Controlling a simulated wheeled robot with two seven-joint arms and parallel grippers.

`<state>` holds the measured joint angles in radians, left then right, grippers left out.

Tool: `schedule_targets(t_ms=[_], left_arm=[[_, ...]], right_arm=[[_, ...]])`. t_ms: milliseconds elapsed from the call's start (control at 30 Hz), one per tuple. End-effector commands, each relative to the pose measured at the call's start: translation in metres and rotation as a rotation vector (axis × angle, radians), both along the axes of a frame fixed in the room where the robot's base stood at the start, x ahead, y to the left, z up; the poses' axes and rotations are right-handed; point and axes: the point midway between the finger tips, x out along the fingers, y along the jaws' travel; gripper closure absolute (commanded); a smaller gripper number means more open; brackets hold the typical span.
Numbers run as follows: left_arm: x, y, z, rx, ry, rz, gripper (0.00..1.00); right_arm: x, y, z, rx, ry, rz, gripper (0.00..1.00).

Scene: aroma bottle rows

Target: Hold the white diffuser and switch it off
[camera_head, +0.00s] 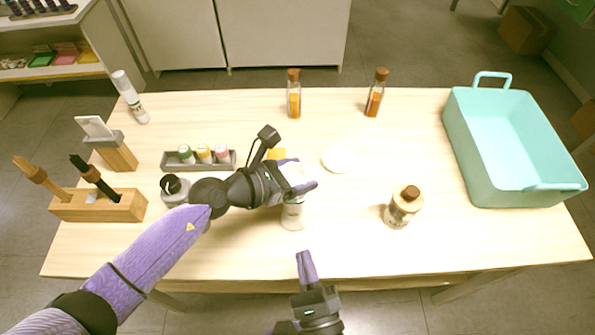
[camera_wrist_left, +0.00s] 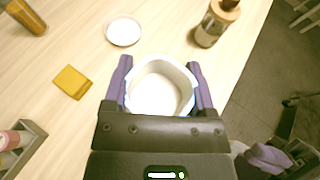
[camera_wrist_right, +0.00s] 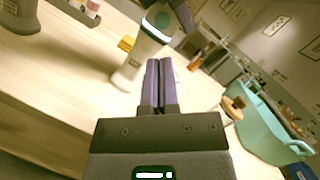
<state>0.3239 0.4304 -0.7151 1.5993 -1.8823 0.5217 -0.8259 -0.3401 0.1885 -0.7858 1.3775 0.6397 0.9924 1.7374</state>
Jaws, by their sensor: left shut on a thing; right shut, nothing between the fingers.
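The white diffuser (camera_head: 292,214) stands upright on the table near its front middle. My left gripper (camera_head: 298,174) is shut around its upper part, and in the left wrist view the diffuser (camera_wrist_left: 160,90) sits between the two purple fingers, its hollow pale top facing the camera. In the right wrist view the diffuser (camera_wrist_right: 127,77) shows from the side, with a bright bluish-white band near its top. My right gripper (camera_head: 306,262) is shut and empty in front of the table edge, apart from the diffuser. Its closed fingers (camera_wrist_right: 158,80) point toward the table.
A white round dish (camera_head: 339,158) lies behind right of the diffuser. A brown-capped bottle (camera_head: 403,206) stands to the right, near a teal basket (camera_head: 515,145). Two amber bottles stand behind.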

Motion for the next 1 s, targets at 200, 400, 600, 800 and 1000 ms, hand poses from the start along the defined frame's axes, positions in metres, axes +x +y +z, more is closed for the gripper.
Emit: schedule_targets(t_ms=[200,400,600,800,1000], left_arm=[[0.0,0.0,0.0,0.001,0.001,0.0,0.97],[0.0,0.0,0.0,0.001,0.001,0.0,0.97],[0.0,0.0,0.0,0.0,0.0,0.0,0.97],[0.0,0.0,0.0,0.0,0.0,0.0,0.97],[0.0,0.0,0.0,0.0,0.0,0.0,0.97]], right_arm=[[-0.002,0.018,0.016,-0.107,0.099,0.32,1.0],[-0.007,0.023,0.021,-0.212,0.18,0.473,1.0],[0.025,0.02,0.021,-0.219,0.181,0.477,1.0],[0.059,0.018,0.021,-0.218,0.183,0.477,1.0],[0.076,0.016,0.02,-0.215,0.186,0.477,1.0]])
